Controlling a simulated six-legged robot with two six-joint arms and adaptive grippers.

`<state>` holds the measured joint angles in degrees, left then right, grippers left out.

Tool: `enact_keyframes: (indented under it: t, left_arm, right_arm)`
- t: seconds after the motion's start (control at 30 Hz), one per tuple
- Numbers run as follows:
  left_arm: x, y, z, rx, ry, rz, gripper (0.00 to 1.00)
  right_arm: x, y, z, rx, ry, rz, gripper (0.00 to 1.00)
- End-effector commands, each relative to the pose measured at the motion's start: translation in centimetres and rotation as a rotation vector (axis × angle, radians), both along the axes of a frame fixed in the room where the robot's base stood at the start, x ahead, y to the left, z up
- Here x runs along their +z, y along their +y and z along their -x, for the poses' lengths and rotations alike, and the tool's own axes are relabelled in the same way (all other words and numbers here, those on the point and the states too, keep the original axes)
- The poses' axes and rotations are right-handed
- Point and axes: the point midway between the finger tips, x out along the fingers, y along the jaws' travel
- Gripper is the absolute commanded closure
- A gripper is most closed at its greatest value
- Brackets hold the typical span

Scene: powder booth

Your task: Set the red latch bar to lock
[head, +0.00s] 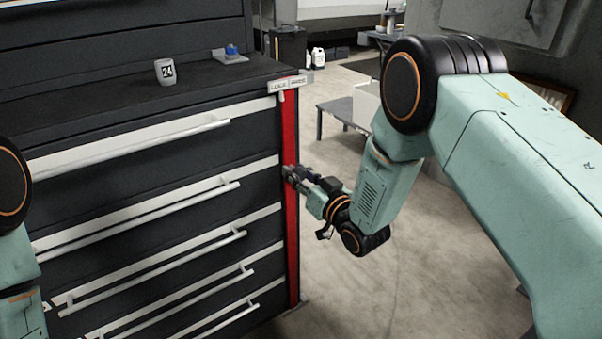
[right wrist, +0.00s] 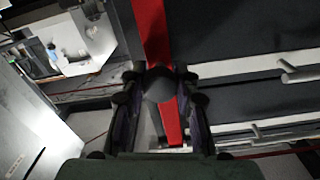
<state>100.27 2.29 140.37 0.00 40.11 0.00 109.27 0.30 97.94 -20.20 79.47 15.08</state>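The red latch bar (head: 291,215) stands upright along the front right edge of the dark drawer cabinet. It also shows in the right wrist view (right wrist: 152,28). A label plate with lettering (head: 289,85) sits at its top, with a small pale tab below the plate. My right gripper (head: 289,173) is at the bar's middle height. In the right wrist view its two fingers (right wrist: 160,90) stand on either side of a dark knob (right wrist: 160,84) in front of the bar. They look open, with narrow gaps beside the knob. My left gripper is out of view.
White drawer handles (head: 150,205) stick out from the cabinet front, left of the bar. A cup marked 24 (head: 165,71) and a small blue-topped item (head: 231,52) stand on the cabinet. A low table (head: 345,108) stands behind my right arm.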

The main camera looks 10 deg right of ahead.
Motion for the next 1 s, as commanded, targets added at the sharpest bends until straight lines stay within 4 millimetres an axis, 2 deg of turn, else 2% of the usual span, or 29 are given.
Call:
enact_keyframes:
  t: [0.03, 0.3, 0.67, 0.77, 1.0]
  left_arm:
    - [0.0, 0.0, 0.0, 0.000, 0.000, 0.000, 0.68]
    - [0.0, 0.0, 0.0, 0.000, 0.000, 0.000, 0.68]
    - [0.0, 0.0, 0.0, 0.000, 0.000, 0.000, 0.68]
    - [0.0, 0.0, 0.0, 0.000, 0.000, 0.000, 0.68]
    - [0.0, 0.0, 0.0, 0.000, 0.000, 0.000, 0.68]
  right_arm:
    - [-0.3, 0.5, 0.3, 0.015, 0.005, 0.004, 0.67]
    - [-0.2, 0.4, 0.2, 0.011, 0.005, 0.003, 0.46]
    - [-0.1, 0.0, 0.6, 0.007, 0.004, 0.003, 0.46]
    - [-0.1, -0.4, 1.8, 0.007, 0.004, 0.003, 0.46]
    - [-0.2, -2.2, 6.3, 0.005, 0.007, 0.001, 0.46]
